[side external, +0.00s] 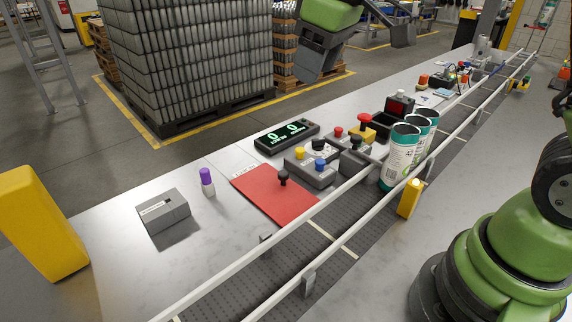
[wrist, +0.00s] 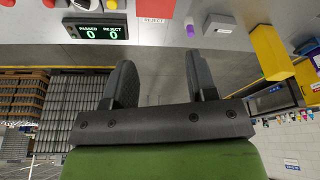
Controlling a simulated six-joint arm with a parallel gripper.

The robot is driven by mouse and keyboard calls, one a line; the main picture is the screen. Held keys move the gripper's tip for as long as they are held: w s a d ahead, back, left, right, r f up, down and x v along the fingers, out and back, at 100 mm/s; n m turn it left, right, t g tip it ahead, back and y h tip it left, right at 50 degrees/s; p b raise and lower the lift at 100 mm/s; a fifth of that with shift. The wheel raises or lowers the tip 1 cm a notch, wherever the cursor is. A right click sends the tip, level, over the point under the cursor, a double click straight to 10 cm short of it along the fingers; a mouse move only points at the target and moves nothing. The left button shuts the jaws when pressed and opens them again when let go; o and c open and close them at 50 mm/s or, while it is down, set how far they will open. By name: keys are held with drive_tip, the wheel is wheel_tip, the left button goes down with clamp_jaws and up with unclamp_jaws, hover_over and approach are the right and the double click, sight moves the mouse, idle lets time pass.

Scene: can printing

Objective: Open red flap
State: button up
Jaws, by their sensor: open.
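The red flap (side external: 265,190) lies flat on the grey worktop beside the conveyor. It has a black knob (side external: 283,177) near its right side, standing upright. A small REJECT label (wrist: 153,20) shows at the top of the wrist view, where the flap itself is mostly out of frame. My gripper (side external: 312,72) is high at the top of the side external view, well away from the flap and knob. In the wrist view my gripper (wrist: 162,78) has its two dark fingers wide apart with nothing between them.
A counter display (side external: 286,136) reading zeros and a button box (side external: 311,167) stand close to the flap. Printed cans (side external: 401,155) stand on the railed conveyor. A purple-capped marker (side external: 207,181), grey slotted box (side external: 163,215) and yellow block (side external: 41,225) are left. The worktop between them is clear.

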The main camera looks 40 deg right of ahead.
drive_tip(key=w+f+n+g, duration=0.1)
drive_tip(key=w+f+n, duration=0.1)
drive_tip(key=w+f, duration=0.35)
drive_tip(key=n+g+h, duration=0.1)
drive_tip(key=n+g, duration=0.1)
drive_tip(key=n, duration=0.1)
approach(283, 173)
drive_tip(key=shift+n, duration=0.3)
wheel_tip(283, 173, down, 9)
drive_tip(key=shift+f, duration=0.15)
clamp_jaws()
